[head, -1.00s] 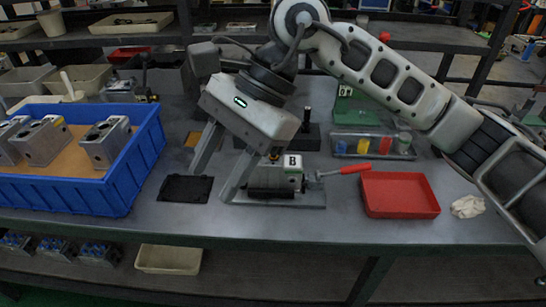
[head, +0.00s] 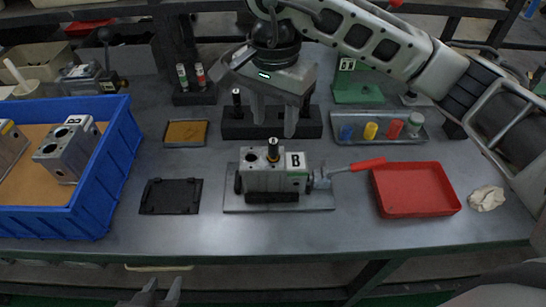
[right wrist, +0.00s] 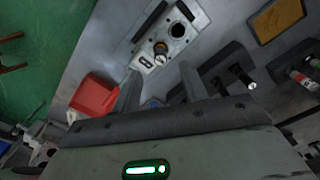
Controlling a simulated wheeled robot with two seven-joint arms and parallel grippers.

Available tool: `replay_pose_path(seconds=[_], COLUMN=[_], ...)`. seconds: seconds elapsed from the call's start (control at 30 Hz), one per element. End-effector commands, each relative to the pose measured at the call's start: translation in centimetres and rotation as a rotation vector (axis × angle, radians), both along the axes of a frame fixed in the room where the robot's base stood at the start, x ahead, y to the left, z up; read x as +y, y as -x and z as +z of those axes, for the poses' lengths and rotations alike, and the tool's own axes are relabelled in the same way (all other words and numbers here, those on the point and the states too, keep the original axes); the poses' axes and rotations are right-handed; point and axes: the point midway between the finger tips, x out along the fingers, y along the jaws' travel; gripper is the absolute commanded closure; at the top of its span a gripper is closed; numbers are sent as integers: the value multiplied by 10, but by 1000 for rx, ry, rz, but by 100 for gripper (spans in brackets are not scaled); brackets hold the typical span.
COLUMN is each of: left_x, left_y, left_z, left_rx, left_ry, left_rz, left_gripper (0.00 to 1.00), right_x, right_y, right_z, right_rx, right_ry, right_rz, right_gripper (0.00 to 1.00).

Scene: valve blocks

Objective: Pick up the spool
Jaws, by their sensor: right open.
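A dark spool (head: 273,147) with a gold band stands upright in a bore of the valve block (head: 262,178) marked B. The block sits on a grey plate; a second bore beside the spool looks empty. The right wrist view shows the spool (right wrist: 160,49) in the block (right wrist: 172,30), beyond the fingertips. My right gripper (head: 274,128) is open and empty, its fingers pointing down behind the block, in front of the black stand. The fingers (right wrist: 162,80) also show in the wrist view. My left gripper (head: 163,291) shows only its tips at the bottom edge, apart with nothing between them.
A black stand (head: 231,128) holds a dark upright pin (head: 237,102). A red-handled lever (head: 352,166) joins the block's right side, near a red tray (head: 415,192). A blue bin (head: 112,160) with blocks is left. A black mat (head: 171,196) and a tray of coloured pieces (head: 380,127) lie nearby.

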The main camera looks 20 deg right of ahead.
Motion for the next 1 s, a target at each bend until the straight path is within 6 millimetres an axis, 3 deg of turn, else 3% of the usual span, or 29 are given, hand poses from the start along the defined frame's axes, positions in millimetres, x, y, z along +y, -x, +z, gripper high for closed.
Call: replay_pose_path(seconds=[0.27, 0.6, 0.87, 1.0], left_x=[1, 3, 4, 4], left_y=[-1, -5, -4, -4], left_z=[1, 11, 7, 7], left_rx=[2, -13, -4, -3], left_ry=[-4, -10, -13, -13], left_rz=[0, 2, 3, 4], left_gripper=[64, 64, 64, 64], right_x=[0, 2, 2, 2], right_y=[0, 2, 1, 1], right_z=[-23, -67, -71, -71], right_rx=[1, 1, -1, -1], right_ry=[-2, -2, -2, -2], right_rz=[-1, 0, 0, 0], right_gripper=[57, 57, 57, 93])
